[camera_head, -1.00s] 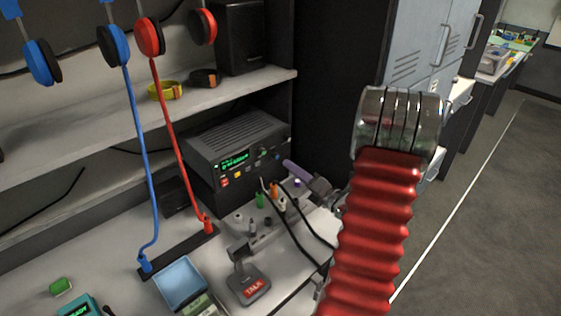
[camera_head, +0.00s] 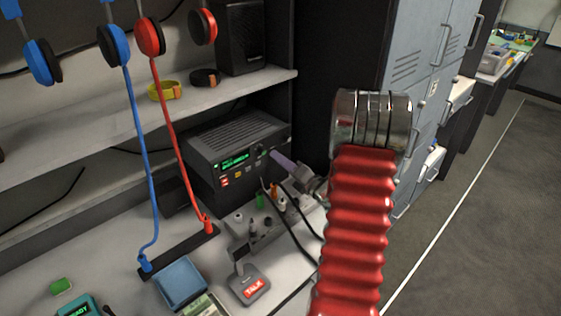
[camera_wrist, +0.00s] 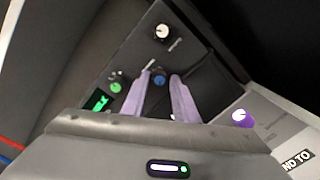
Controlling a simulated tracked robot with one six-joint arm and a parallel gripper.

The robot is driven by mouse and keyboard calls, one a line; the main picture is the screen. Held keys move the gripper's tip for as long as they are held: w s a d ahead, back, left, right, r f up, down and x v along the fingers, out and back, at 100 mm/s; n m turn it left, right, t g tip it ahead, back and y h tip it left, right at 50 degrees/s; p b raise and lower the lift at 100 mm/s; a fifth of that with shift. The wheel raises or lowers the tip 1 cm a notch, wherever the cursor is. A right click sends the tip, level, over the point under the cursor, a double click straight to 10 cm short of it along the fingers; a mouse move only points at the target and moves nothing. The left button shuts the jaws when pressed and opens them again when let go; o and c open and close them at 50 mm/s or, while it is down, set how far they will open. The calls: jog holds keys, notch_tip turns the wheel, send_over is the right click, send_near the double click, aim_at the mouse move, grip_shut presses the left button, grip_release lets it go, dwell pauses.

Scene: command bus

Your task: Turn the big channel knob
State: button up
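The radio (camera_head: 228,163) stands under the shelf, with a lit green display and several small controls on its front. In the wrist view its dark panel carries a white-faced knob (camera_wrist: 161,33), a blue knob (camera_wrist: 159,77) and a green knob (camera_wrist: 116,86). The labels are too small to tell which is the channel knob. My gripper (camera_wrist: 161,76) is open; its two purple fingers show on either side of the blue knob. I cannot tell whether they touch it. In the head view my gripper (camera_head: 273,154) is in front of the radio's right end.
A purple knob (camera_wrist: 241,117) sits on a pale panel to the right. Below the radio is a grey control box (camera_head: 258,238) with cables; a TALK microphone base (camera_head: 249,285) and blue tray (camera_head: 181,279) lie nearer. Headphone cords hang at left.

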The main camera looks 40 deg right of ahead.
grip_shut()
jog(key=shift+m, duration=0.5)
jog(key=shift+s+d+f+m+g+y, duration=0.1)
jog(key=shift+m+y, duration=0.15)
jog(key=shift+m, duration=3.9)
jog(key=shift+w+f+m+g+y, duration=0.1)
jog(key=shift+m+y, duration=0.1)
jog(key=shift+m, duration=3.9)
jog(key=shift+s+d+m+g+y, duration=0.1)
jog(key=shift+m+y, duration=0.15)
jog(key=shift+m, duration=3.9)
jog(key=shift+a, duration=0.1)
